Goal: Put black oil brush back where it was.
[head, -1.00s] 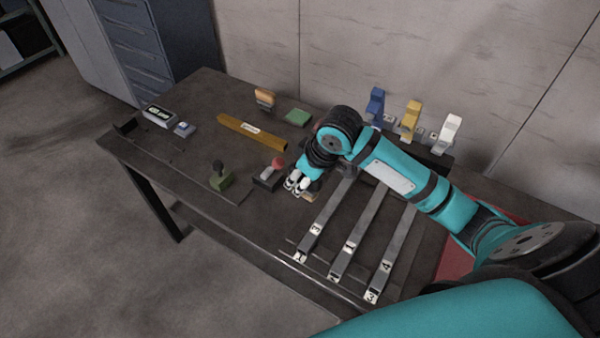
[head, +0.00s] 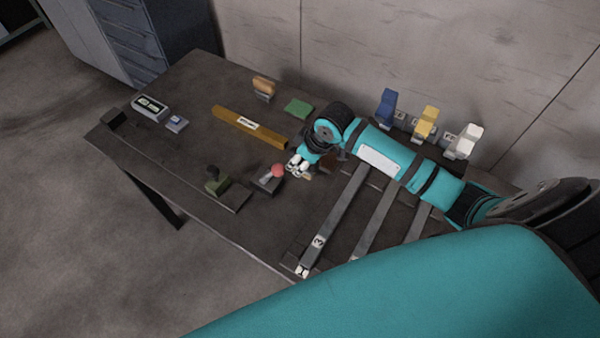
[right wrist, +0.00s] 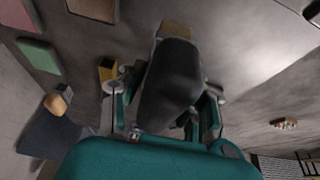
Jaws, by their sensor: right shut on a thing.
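My right gripper (head: 298,166) is low over the middle of the dark table, just right of the red-knobbed piece. In the right wrist view the gripper (right wrist: 163,100) is shut on the black oil brush (right wrist: 170,82), a dark rounded body with a tan end (right wrist: 174,30) pointing away from the palm. In the head view the brush is mostly hidden by the gripper and wrist. I cannot tell whether its tan end touches the table. My left gripper is not in view.
Numbered grey rails (head: 335,217) are at right. Blue, yellow and white pieces (head: 425,122) stand behind my arm.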

